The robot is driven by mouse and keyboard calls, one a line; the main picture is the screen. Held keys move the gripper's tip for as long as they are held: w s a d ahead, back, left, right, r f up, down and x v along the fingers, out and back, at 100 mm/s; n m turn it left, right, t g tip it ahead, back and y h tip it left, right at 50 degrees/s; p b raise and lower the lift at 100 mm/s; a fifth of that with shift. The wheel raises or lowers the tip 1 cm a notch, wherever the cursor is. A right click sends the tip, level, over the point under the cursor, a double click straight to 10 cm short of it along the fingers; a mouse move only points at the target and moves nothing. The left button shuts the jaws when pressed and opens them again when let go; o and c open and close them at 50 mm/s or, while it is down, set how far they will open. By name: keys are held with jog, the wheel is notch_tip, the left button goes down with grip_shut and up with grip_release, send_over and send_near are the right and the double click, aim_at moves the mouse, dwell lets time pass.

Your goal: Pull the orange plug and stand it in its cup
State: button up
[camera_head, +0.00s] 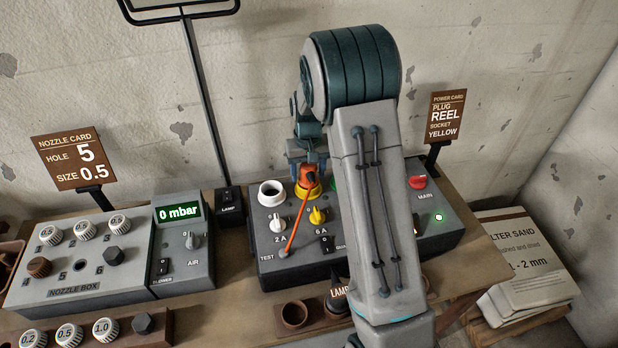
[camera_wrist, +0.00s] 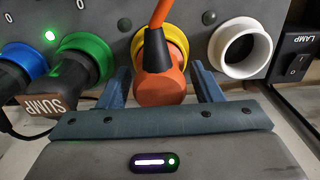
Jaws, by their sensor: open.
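The orange plug (camera_head: 307,177) sits in the yellow-ringed socket (camera_head: 309,191) of the grey power box, and its orange cable (camera_head: 295,223) hangs down the box front. In the wrist view the plug (camera_wrist: 160,88) lies between the fingers of my gripper (camera_wrist: 161,76), with the yellow ring (camera_wrist: 179,44) behind it. The gripper is open, one finger on each side of the plug, with a gap showing. In the head view my gripper (camera_head: 307,160) is partly hidden at the plug. A brown cup (camera_head: 293,315) stands empty on the bench in front of the box.
A white empty socket (camera_wrist: 244,50) is beside the yellow one. Green (camera_wrist: 86,60) and blue (camera_wrist: 22,62) sockets hold black plugs, one tagged SUMP (camera_wrist: 45,104). A LAMP-tagged plug (camera_head: 338,301) stands near the brown cup. The nozzle box (camera_head: 80,262) is at left. My arm hides the box's middle.

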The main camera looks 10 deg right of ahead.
jog(key=c, duration=1)
jog(key=shift+r, duration=0.15)
jog(key=shift+r+p, duration=1.5)
jog(key=shift+r, duration=0.8)
